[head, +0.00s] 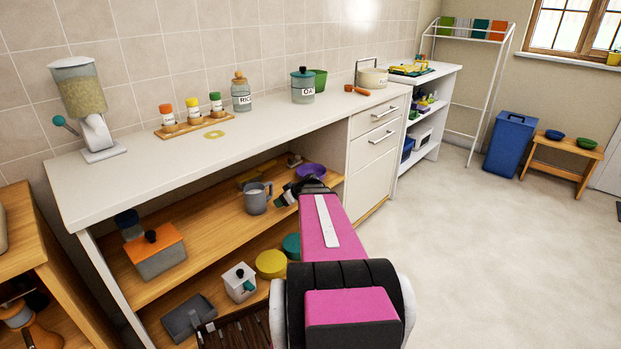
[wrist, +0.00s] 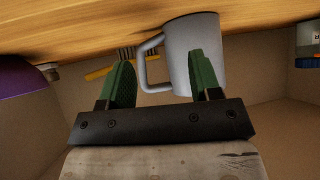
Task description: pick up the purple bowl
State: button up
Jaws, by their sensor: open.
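The purple bowl (head: 311,170) sits on the wooden upper shelf under the white counter, partly hidden behind my arm and gripper. In the wrist view a part of the purple bowl (wrist: 20,78) shows at the left edge, outside the fingers. My gripper (head: 285,195) is at that shelf, between the grey mug (head: 257,198) and the bowl. In the wrist view my gripper's green fingers (wrist: 163,72) are apart with nothing held. The grey mug (wrist: 207,50) shows beyond them, its handle in line with the gap.
The shelf board (wrist: 80,30) fills the top of the wrist view, which looks upside down. The white counter (head: 270,130) lies above the shelf. A drawer unit (head: 372,150) closes its right end. An orange-lidded box (head: 158,252) stands left. Open floor (head: 500,250) lies right.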

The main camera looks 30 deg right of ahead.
jog(key=w+d+r+n+t+h, duration=0.1)
jog(key=d+t, duration=0.2)
jog(key=d, duration=0.6)
jog(key=w+d+r+t+h, duration=0.1)
jog(key=d+r+t+h, duration=0.1)
jog(key=d, duration=0.8)
jog(key=x, duration=0.5)
jog(key=shift+a+x, duration=0.1)
jog(key=shift+x, duration=1.4)
jog(key=shift+a+x, duration=0.15)
jog(key=shift+x, duration=1.3)
jog(key=shift+s, duration=0.1)
grip_shut()
